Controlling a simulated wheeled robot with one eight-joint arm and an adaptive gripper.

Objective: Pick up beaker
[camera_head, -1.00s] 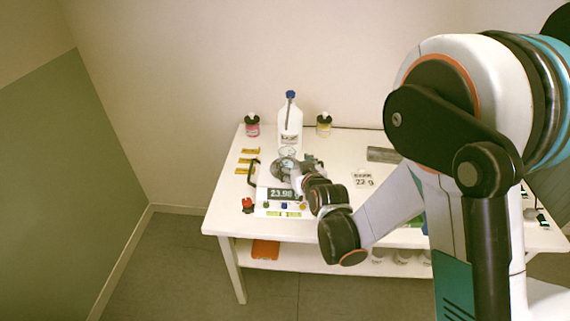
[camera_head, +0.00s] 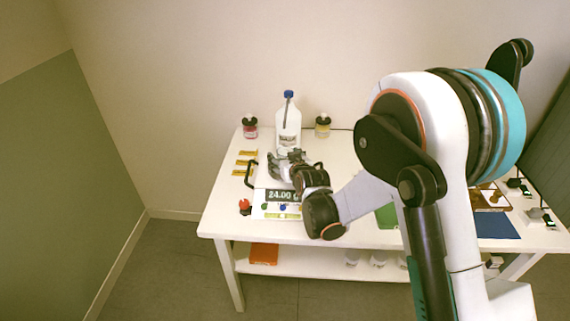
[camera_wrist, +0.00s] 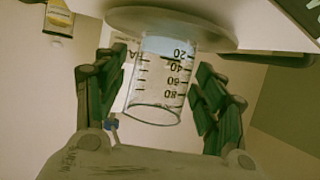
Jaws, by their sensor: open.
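In the wrist view a clear glass beaker (camera_wrist: 158,85) with black marks shows upside down in the picture, its base on the round pale pan (camera_wrist: 175,22) of a scale. My gripper (camera_wrist: 160,72) is open, one dark finger on each side of the beaker, with a visible gap on both sides. In the head view my gripper (camera_head: 287,163) is over the scale pan and hides most or all of the beaker. The scale display (camera_head: 283,195) reads 24.00 g.
A white bottle with a blue cap (camera_head: 289,125) stands just behind the scale. Two small dark-capped bottles stand at the back, one pink (camera_head: 250,130) and one yellow (camera_head: 322,128). A black handle (camera_head: 252,173) and a red object (camera_head: 244,204) are left of the scale.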

